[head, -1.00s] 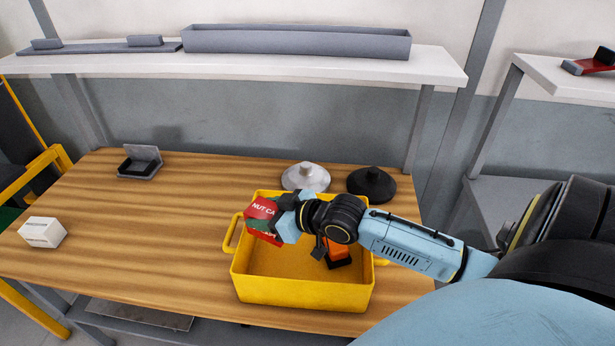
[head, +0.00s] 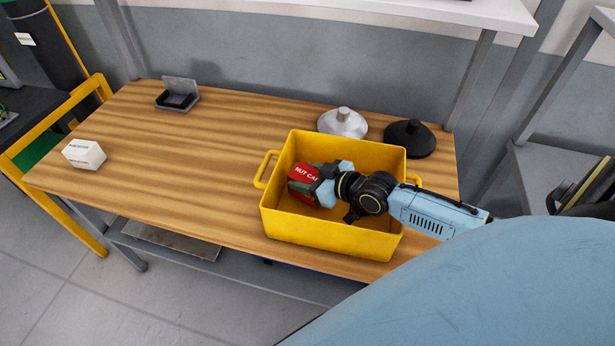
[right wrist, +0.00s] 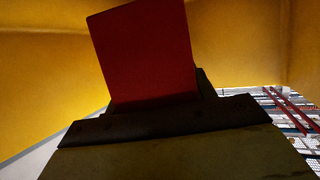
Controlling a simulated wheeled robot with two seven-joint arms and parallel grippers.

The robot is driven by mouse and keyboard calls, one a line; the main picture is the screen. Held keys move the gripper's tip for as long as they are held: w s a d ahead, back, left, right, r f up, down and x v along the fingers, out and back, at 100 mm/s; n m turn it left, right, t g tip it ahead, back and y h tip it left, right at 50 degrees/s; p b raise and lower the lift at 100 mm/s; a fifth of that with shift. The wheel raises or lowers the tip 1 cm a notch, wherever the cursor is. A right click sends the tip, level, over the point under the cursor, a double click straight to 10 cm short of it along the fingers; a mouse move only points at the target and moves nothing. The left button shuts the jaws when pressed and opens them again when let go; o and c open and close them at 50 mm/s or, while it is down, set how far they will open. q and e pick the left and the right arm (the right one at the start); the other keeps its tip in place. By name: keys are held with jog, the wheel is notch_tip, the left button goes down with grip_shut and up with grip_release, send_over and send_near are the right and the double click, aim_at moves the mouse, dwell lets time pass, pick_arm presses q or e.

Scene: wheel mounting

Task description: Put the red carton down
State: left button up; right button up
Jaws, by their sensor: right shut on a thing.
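The red carton (head: 304,178), with white lettering on its face, is inside the yellow bin, near its left side. My right gripper (head: 322,187) is shut on it, reaching in over the bin's right side. In the right wrist view the carton (right wrist: 148,50) stands dark red between the jaws, with yellow bin walls behind it. I cannot tell whether its underside touches the bin floor. The yellow bin (head: 325,240) sits on the wooden table. My left gripper is not in view.
A white box (head: 84,154) lies at the table's left. A small dark open case (head: 178,94) stands at the back left. A silver cone-shaped part (head: 342,123) and a black one (head: 410,139) stand behind the bin.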

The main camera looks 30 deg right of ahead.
aim_at(313, 178)
jog(key=shift+r, duration=0.1)
jog(key=shift+f+b, duration=0.35)
jog(key=shift+f, duration=0.25)
jog(key=o, duration=1.1)
jog(key=shift+r, duration=0.25)
jog(key=shift+r+p, duration=0.55)
jog(key=shift+r, duration=0.05)
jog(key=p+v, duration=0.1)
jog(key=v, duration=0.6)
jog(key=shift+s+f, duration=0.1)
jog(key=shift+s, duration=0.15)
